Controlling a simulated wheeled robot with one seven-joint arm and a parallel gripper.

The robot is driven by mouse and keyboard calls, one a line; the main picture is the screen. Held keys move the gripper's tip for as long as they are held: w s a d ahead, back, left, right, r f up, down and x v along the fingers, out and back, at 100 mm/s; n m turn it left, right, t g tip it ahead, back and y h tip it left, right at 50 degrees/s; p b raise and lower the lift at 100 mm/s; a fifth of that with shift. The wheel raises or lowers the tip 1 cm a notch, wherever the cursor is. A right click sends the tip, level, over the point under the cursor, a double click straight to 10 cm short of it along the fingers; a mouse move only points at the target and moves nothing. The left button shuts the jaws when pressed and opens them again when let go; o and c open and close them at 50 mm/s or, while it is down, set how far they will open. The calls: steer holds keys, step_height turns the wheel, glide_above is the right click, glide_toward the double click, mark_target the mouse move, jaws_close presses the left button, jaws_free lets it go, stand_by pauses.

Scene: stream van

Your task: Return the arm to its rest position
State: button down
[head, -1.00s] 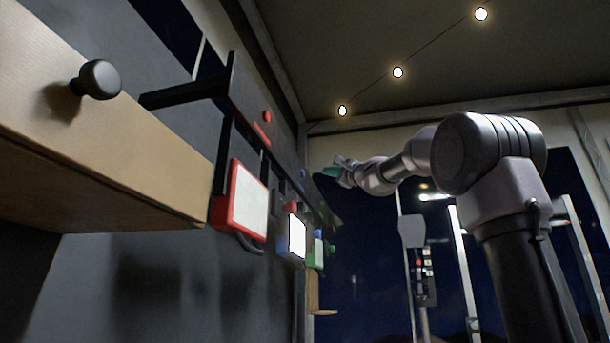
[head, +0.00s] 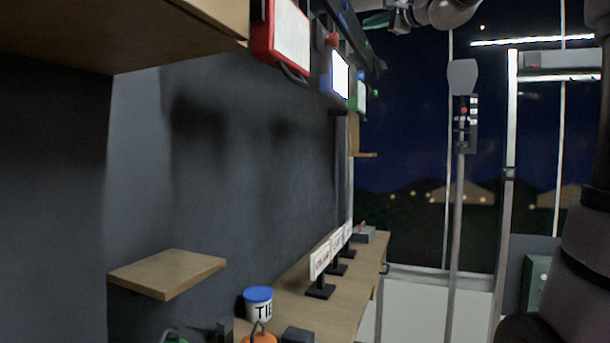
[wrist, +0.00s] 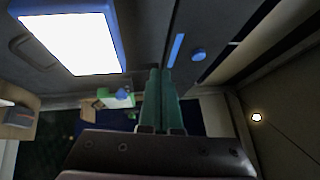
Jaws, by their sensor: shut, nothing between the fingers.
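My gripper (head: 388,20) is at the top edge of the head view, partly cut off, with my arm reaching in from the right. In the wrist view its two green fingers (wrist: 161,100) lie together, shut with nothing between them. It is raised near the row of framed lit panels on the left wall. A blue-framed lit panel (wrist: 75,42) is close by at the upper left of the wrist view; it also shows in the head view (head: 340,75).
A red-framed panel (head: 282,35) and a green-framed one (head: 359,97) hang on the same wall. Below are a small wooden shelf (head: 168,272) and a long counter (head: 338,296) with small signs (head: 320,262) and a blue-lidded tub (head: 258,303). A grey pole (head: 456,210) stands beyond.

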steer(key=s+d+f+n+g+h, duration=0.2)
steer(key=s+f, duration=0.7)
steer(key=f, duration=0.5)
steer(key=s+d+f+n+g+h, duration=0.2)
steer(key=s+f, duration=0.7)
steer(key=f, duration=0.6)
steer(key=s+d+f+n+g+h, duration=0.2)
steer(key=s+f+n+g+h, duration=0.2)
steer(key=s+f, duration=0.5)
step_height(320, 180, down, 5)
steer(key=shift+d+f+g, duration=0.15)
steer(key=shift+d+g, duration=0.1)
steer(key=shift+g, duration=0.65)
